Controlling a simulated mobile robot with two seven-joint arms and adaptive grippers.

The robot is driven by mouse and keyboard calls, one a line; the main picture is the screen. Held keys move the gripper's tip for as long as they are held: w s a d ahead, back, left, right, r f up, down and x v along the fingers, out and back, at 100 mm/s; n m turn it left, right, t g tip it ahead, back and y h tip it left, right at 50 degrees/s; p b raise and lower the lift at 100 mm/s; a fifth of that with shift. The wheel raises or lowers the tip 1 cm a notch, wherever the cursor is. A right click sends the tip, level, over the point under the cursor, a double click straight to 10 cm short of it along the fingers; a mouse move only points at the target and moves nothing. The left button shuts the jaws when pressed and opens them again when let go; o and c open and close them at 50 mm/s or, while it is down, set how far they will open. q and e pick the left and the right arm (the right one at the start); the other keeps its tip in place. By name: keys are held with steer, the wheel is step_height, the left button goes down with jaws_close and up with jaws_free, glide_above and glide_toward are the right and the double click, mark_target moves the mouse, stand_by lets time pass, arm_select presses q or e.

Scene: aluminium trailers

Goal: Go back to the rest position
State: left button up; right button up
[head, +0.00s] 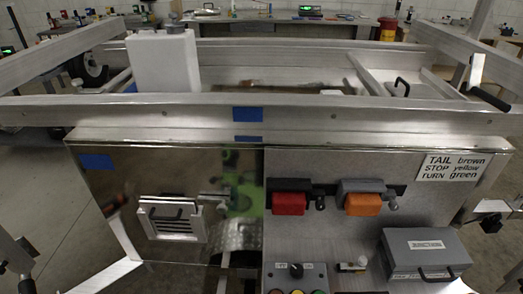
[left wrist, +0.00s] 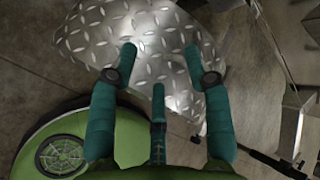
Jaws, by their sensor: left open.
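The left gripper is not clearly visible in the head view. My right gripper is in neither view.
The aluminium trailer frame (head: 330,115) spans the head view. Its front panel carries a red lamp (head: 288,203), an orange lamp (head: 362,203) and a label plate (head: 453,166). Concrete floor (head: 60,220) shows at left.

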arm_select(q)
steer(key=s+a+f+n+g, duration=0.2)
steer(key=s+f+n, duration=0.3)
steer(key=s, duration=0.4)
steer(key=s+a+f+n+g, duration=0.2)
steer(key=s+f+n+g, duration=0.1)
steer(key=s+f+n, duration=0.3)
steer(key=s+a+f+n+g, duration=0.3)
steer(key=s+f+n, duration=0.3)
steer(key=s+n, duration=0.3)
steer(key=s, duration=0.4)
steer(key=shift+s+p, duration=0.2)
steer(key=shift+p, duration=0.1)
